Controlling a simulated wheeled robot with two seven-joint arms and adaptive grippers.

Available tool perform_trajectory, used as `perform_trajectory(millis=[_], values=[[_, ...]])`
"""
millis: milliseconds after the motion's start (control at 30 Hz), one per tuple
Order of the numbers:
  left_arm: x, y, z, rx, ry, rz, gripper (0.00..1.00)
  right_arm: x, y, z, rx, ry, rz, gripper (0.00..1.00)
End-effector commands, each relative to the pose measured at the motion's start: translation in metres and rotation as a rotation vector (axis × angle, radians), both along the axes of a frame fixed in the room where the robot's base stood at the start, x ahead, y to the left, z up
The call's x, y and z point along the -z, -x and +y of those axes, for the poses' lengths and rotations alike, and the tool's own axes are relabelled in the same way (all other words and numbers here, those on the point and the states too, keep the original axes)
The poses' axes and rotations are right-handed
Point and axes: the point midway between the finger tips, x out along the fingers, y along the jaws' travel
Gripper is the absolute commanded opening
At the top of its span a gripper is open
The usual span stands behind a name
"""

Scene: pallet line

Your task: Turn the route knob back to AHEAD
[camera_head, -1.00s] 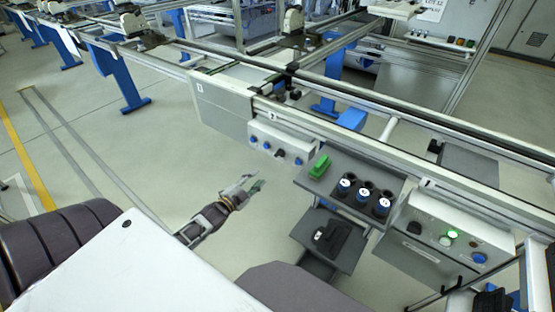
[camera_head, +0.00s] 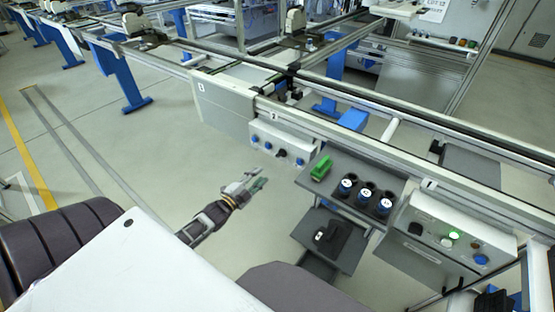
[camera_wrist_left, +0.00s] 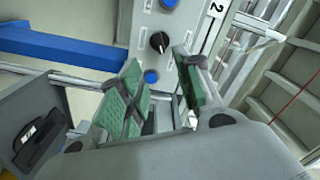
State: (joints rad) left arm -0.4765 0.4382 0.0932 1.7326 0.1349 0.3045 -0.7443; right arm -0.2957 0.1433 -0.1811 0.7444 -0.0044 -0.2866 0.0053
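The black route knob (camera_wrist_left: 160,42) sits on a grey control box (camera_wrist_left: 142,28) between two blue buttons in the left wrist view. Its pale pointer mark shows, but I cannot read labels beside it. In the head view the knob (camera_head: 281,152) is small on the front of the box (camera_head: 270,135) marked 2, under the conveyor rail. My left gripper (camera_head: 260,177) is in front of and below this box, apart from it. Its green-padded fingers (camera_wrist_left: 158,92) are open with nothing between them, and the knob shows beyond the gap. My right gripper is not clearly seen.
A grey shelf (camera_head: 340,207) right of the box holds a green block (camera_head: 321,168) and several blue-and-black cylinders. A lower tray (camera_head: 345,258) holds a black item. A second control box (camera_head: 460,233) with a lit green lamp stands farther right. Open floor lies left of my gripper.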

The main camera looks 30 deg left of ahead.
Motion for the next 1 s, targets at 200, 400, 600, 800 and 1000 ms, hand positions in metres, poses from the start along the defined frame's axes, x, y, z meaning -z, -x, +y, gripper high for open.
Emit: perform_trajectory(millis=[200, 400, 600, 800, 1000], values=[[-0.001, -0.015, -0.001, 0.001, 0.0, -0.002, 0.34, 0.001, -0.001, 0.001, 0.0, -0.001, 0.0, 0.0], [-0.001, -0.031, -0.002, 0.0, -0.001, -0.002, 0.34, 0.001, -0.004, 0.002, 0.001, -0.002, -0.004, 0.0], [-0.001, -0.046, -0.004, 0.001, -0.001, -0.002, 0.34, 0.0, -0.008, 0.005, 0.001, -0.005, -0.008, 0.0], [-0.001, -0.061, -0.005, 0.0, 0.0, -0.001, 0.34, -0.001, -0.015, 0.007, 0.001, -0.008, -0.017, 0.0], [-0.001, -0.076, -0.006, 0.0, 0.0, -0.001, 0.34, 0.0, -0.014, 0.007, 0.001, -0.007, -0.011, 0.0]])
